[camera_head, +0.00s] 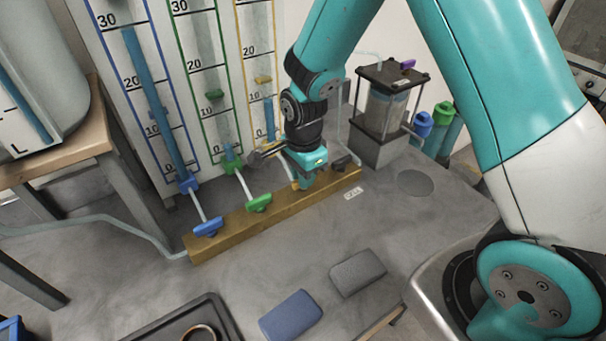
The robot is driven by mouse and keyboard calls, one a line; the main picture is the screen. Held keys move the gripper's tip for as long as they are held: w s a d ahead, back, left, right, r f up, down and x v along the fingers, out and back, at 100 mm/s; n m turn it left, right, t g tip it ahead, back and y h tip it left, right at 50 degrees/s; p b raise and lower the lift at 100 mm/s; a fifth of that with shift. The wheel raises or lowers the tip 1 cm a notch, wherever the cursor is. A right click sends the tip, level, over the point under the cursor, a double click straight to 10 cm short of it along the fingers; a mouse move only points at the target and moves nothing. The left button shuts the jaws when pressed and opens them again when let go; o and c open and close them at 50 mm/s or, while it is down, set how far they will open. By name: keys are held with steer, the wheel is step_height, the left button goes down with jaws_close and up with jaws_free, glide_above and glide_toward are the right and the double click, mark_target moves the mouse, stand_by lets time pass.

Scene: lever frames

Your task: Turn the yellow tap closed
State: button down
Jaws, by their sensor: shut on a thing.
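The yellow tap (296,185) is on the wooden-brown manifold bar (228,233), mostly hidden under my gripper. My gripper (304,182) points down onto it and is shut on it. The handle's angle cannot be made out. The yellow-framed gauge tube (269,117) stands behind, with blue liquid in its lower part and a yellow marker (263,79) above the liquid.
A blue tap (208,227) and a green tap (259,203) sit left of my gripper on the bar. A dark tap (342,163) is close on its right. A pump-like jar (384,108) stands behind right. Two pads, grey (358,272) and blue (291,315), lie in front.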

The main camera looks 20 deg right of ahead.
stand_by(0.4)
steer(key=c, duration=1.1)
jaws_free()
steer(key=shift+c, duration=0.2)
step_height(320, 180, up, 18)
steer(key=b, duration=0.1)
steer(key=shift+f, duration=0.25)
steer(key=s+a+r+n+y, duration=0.1)
steer(key=s+a+n+y, duration=0.1)
steer(key=s+n, duration=0.8)
steer(key=s+a+r+n+y, duration=0.2)
steer(key=s+a+n, duration=0.2)
steer(key=s+n, duration=0.7)
steer(key=shift+a+n, duration=0.35)
steer(key=shift+n, duration=0.65)
